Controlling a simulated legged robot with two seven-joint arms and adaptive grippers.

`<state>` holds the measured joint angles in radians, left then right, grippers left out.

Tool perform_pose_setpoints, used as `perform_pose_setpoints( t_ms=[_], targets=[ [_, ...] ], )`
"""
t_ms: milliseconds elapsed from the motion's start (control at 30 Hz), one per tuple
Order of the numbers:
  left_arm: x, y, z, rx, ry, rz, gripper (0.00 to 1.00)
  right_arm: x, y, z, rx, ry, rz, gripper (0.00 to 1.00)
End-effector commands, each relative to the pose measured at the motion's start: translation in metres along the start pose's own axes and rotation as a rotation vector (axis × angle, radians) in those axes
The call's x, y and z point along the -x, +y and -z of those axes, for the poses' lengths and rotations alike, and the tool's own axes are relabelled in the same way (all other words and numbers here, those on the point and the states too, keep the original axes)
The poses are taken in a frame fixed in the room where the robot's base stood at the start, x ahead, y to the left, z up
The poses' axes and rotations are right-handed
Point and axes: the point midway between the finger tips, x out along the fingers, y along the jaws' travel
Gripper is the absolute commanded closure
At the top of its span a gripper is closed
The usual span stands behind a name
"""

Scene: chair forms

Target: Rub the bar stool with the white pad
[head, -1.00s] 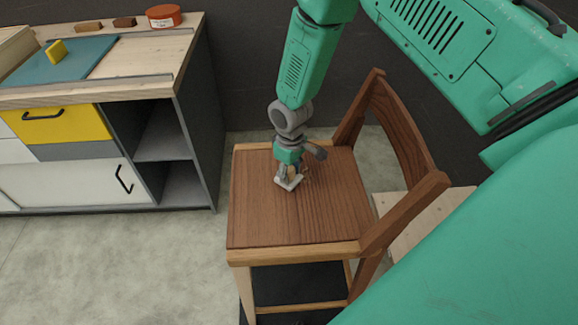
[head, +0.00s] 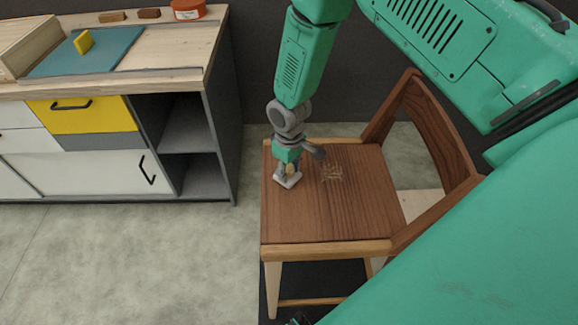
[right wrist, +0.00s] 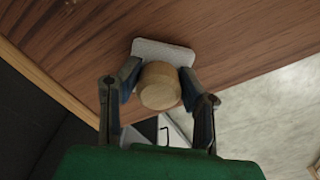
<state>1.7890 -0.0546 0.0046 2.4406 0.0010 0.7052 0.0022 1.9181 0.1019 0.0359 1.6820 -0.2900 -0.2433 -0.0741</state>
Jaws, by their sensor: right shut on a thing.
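A pale scuffed patch (head: 331,172) shows on the seat. My right gripper (head: 287,170) is over the seat's left side, shut on the round wooden knob (right wrist: 160,86) of the white pad (head: 287,181). In the right wrist view the white pad (right wrist: 163,48) lies against the seat near its edge, apparently touching it. The scuffed patch is to the right of the pad.
A workbench (head: 225,130) with a yellow drawer and open shelves stands left of the stool, a strip of floor between them. On it are a teal mat (head: 120,57) with a yellow block (head: 84,42) and a red tin (head: 188,9). A dark wall is behind.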

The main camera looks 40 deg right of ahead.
Motion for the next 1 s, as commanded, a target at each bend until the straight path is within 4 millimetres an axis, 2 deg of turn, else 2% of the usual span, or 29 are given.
perform_pose_setpoints(
  t_ms=[33, 100, 633, 800, 1000],
  targets=[
    [0.009, 0.0, 0.001, 0.0, 0.0, 0.0, 0.54, 0.013, 0.001, 0.001, 0.0, 0.004, 0.0, 0.94],
    [0.015, 0.0, 0.001, 0.0, 0.0, 0.0, 0.54, 0.029, 0.002, 0.0, -0.001, 0.004, 0.001, 0.94],
    [0.055, 0.0, 0.003, 0.0, 0.0, 0.0, 0.54, 0.075, -0.003, -0.001, -0.003, 0.0, -0.002, 0.94],
    [0.062, 0.0, 0.003, 0.0, 0.0, 0.0, 0.54, 0.083, -0.004, -0.001, -0.003, 0.0, -0.003, 0.94],
    [0.061, -0.001, 0.003, 0.0, 0.0, 0.0, 0.54, 0.081, 0.0, -0.002, -0.004, 0.0, 0.001, 0.94]
  ],
)
